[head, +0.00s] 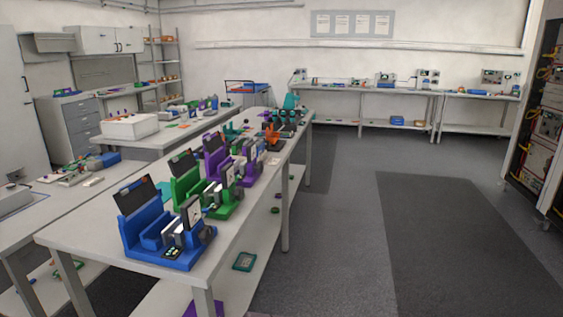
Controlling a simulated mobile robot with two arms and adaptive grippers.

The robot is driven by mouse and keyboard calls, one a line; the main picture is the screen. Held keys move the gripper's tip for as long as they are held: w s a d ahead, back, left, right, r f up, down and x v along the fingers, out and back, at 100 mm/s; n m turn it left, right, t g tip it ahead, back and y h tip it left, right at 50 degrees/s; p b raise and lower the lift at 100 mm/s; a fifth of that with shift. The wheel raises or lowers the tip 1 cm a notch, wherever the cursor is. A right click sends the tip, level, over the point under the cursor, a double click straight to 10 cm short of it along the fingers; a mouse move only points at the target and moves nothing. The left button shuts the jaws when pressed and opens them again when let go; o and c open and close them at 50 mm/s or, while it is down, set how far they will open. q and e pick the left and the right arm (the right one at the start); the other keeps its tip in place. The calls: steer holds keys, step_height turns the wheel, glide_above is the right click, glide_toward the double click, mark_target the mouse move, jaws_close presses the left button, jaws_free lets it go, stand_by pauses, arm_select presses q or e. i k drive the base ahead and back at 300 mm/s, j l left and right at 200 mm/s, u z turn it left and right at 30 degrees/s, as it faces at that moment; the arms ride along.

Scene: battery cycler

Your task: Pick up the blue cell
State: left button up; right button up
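A blue fixture (181,256) stands at the near end of the long white table. It has a dark tilted panel (137,195) at its back and small grey and dark parts at its front right. A separate blue cell cannot be made out at this size. Neither of my grippers is in view.
Green (187,178) and purple (214,157) fixtures stand behind the blue one. A side bench (30,212) is at the left. Dark mats (445,235) lie on open floor at the right. A rack (540,125) stands at the far right, and benches line the back wall.

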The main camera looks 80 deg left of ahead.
mark_target(259, 150)
steer(key=j+u, duration=0.1)
steer(key=u, duration=0.4)
steer(key=i+j+u, duration=0.1)
steer(key=u, duration=0.4)
steer(key=i+u, duration=0.1)
steer(key=u, duration=0.35)
steer(key=i+j+u, duration=0.1)
steer(key=u, duration=0.4)
steer(key=i+u, duration=0.1)
steer(key=u, duration=0.4)
steer(key=i+l+u, duration=0.25)
steer(key=i+u, duration=0.2)
steer(key=i+l+u, duration=0.3)
steer(key=u, duration=0.15)
steer(key=i+l, duration=0.8)
steer(key=i, duration=0.45)
